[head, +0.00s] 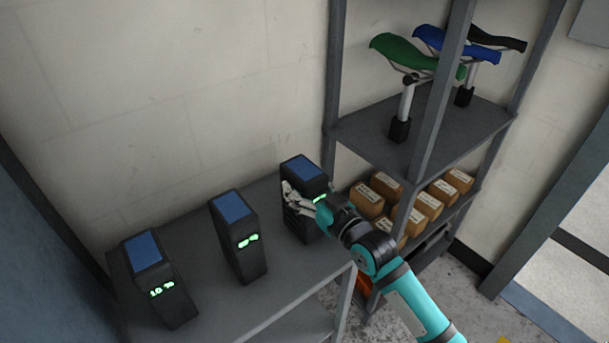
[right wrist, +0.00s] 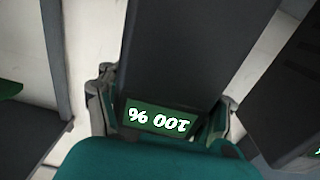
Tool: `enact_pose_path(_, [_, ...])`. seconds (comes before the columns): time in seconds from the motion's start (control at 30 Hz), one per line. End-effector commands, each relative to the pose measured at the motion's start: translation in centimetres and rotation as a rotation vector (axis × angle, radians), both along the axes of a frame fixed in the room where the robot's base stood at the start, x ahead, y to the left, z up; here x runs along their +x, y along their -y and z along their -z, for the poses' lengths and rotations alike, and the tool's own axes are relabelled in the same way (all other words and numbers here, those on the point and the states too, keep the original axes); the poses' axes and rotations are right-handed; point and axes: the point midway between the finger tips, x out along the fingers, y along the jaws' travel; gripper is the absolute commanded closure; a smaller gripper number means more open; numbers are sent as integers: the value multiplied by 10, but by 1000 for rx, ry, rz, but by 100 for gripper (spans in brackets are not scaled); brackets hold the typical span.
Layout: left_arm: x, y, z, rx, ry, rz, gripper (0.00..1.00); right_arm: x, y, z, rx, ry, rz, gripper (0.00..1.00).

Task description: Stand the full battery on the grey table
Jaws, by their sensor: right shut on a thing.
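The full battery (head: 302,168) is a dark upright block with a blue top, at the right end of a row on a grey tabletop (head: 203,292). In the right wrist view its green display reads 100 %, upside down, on the dark case (right wrist: 185,50). My right gripper (head: 303,199) is shut on this battery, with one finger on each side in the right wrist view (right wrist: 163,105). The arm hides part of the battery's front. Whether its base touches the surface is unclear. My left gripper is not in view.
Two similar batteries stand to the left, one in the middle (head: 236,233) and one at the far left (head: 152,270). A grey shelf rack (head: 375,135) with saddles (head: 405,52) and brown boxes (head: 367,200) stands close on the right. A wall is behind.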

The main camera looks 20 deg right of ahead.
Motion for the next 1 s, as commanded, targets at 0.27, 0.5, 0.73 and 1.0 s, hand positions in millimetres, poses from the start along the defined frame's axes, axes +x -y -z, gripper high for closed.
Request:
enact_pose_path(0.27, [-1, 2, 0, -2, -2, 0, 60, 0, 0, -2, 5, 18, 0, 94])
enact_pose_path(0.5, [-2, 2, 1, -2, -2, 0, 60, 0, 0, 7, 1, 3, 0, 32])
enact_pose_path(0.73, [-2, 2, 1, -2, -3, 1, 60, 0, 0, 7, 1, 3, 0, 9])
enact_pose_path(1.0, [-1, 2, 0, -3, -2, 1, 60, 0, 0, 4, 2, 3, 0, 9])
